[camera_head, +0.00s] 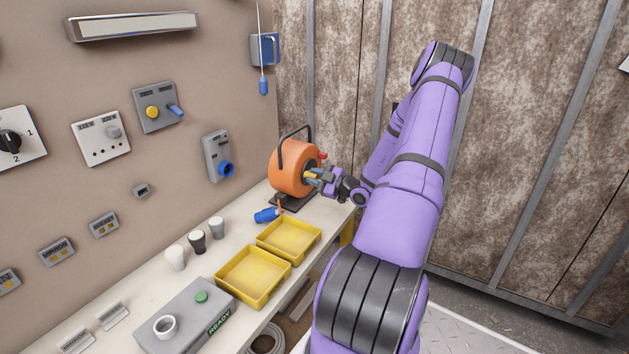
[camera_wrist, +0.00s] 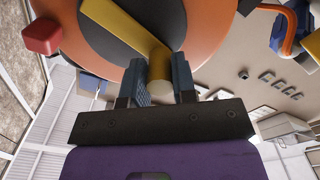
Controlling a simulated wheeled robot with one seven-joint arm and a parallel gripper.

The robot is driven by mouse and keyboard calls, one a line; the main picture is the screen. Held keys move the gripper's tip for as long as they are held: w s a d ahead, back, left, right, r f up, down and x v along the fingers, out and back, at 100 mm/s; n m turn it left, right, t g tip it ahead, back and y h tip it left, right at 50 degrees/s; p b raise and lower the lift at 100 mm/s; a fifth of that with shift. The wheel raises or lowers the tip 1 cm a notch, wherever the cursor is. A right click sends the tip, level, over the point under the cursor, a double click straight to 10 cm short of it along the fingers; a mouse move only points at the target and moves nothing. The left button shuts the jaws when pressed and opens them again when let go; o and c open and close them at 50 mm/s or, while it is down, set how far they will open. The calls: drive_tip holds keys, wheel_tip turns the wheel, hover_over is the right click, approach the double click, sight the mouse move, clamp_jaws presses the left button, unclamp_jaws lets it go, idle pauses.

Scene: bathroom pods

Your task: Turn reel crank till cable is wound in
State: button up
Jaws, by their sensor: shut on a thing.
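The cable reel is an orange drum (camera_head: 290,168) with a black carrying frame, standing on a dark base at the far end of the workbench. My gripper (camera_head: 321,179) is at the drum's right face, shut on the crank handle. In the wrist view the yellow crank arm (camera_wrist: 118,28) crosses the drum's dark hub, and its yellow knob (camera_wrist: 160,66) sits between the fingers of my gripper (camera_wrist: 158,82). A blue plug (camera_head: 266,215) lies on the bench at the foot of the reel, with an orange piece of cable by it. How much cable is on the drum is hidden.
Two yellow trays (camera_head: 253,277) (camera_head: 289,238) lie on the bench in front of the reel. Several cups (camera_head: 197,241) stand behind them. A grey box with a green button (camera_head: 201,296) is nearer. A red knob (camera_wrist: 42,37) sticks out from the reel face beside the crank.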

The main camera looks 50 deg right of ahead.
drive_tip(key=shift+d+r+m, duration=0.2)
drive_tip(key=shift+r+m, duration=0.15)
drive_tip(key=shift+m, duration=0.75)
drive_tip(key=o, duration=0.9)
drive_tip(key=shift+s, duration=0.15)
drive_tip(key=s, duration=0.7)
drive_tip(key=s+d, duration=0.1)
drive_tip(key=s, duration=0.2)
drive_tip(key=shift+s, duration=0.25)
